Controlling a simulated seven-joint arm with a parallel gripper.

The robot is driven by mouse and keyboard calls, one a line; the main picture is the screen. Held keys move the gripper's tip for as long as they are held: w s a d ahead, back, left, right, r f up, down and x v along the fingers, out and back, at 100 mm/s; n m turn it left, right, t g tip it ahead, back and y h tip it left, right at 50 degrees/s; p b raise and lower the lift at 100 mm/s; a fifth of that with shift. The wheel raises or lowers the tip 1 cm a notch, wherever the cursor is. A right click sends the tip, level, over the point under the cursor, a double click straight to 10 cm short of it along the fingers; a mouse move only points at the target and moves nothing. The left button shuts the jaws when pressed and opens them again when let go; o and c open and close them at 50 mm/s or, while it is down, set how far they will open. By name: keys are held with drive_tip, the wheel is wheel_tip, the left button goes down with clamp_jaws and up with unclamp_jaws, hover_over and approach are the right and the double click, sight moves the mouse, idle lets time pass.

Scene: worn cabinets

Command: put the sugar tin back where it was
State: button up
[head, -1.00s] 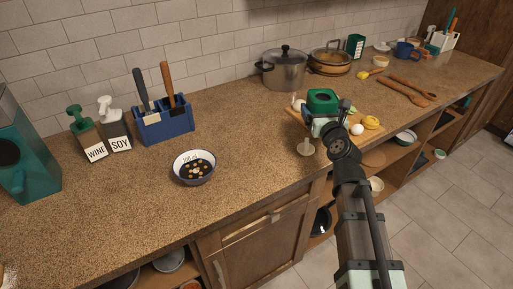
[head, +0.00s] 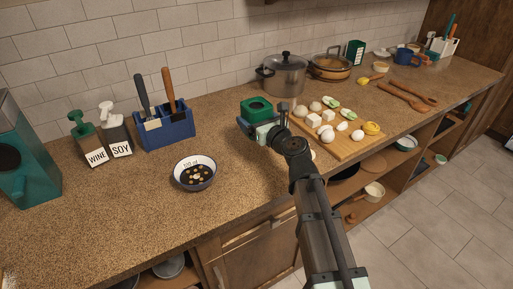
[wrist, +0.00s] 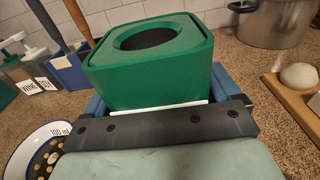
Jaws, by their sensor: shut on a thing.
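The sugar tin, taken to be the green square tin (head: 256,107) with a round recess on top, is upright in my gripper (head: 262,124). In the head view it is left of the cutting board, in front of the steel pot. It fills the middle of the wrist view (wrist: 155,65), with the dark gripper bar across its near side. My gripper is shut on it; the fingertips are mostly hidden. No label shows on its visible faces. I cannot tell whether its base touches the counter.
A cutting board (head: 350,150) with eggs, mushrooms and white cubes lies to the right. A steel pot (head: 284,75) stands behind. A bowl (head: 194,173), blue utensil holder (head: 168,128) and WINE and SOY bottles (head: 116,135) are left. Counter (head: 225,125) between holder and tin is clear.

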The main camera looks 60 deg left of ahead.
drive_tip(key=shift+f, duration=4.4)
drive_tip(key=shift+f, duration=0.15)
drive_tip(key=o, duration=1.7)
drive_tip(key=shift+o, duration=0.2)
drive_tip(key=d, duration=0.8)
drive_tip(key=d+r, duration=0.1)
drive_tip(key=d, duration=0.3)
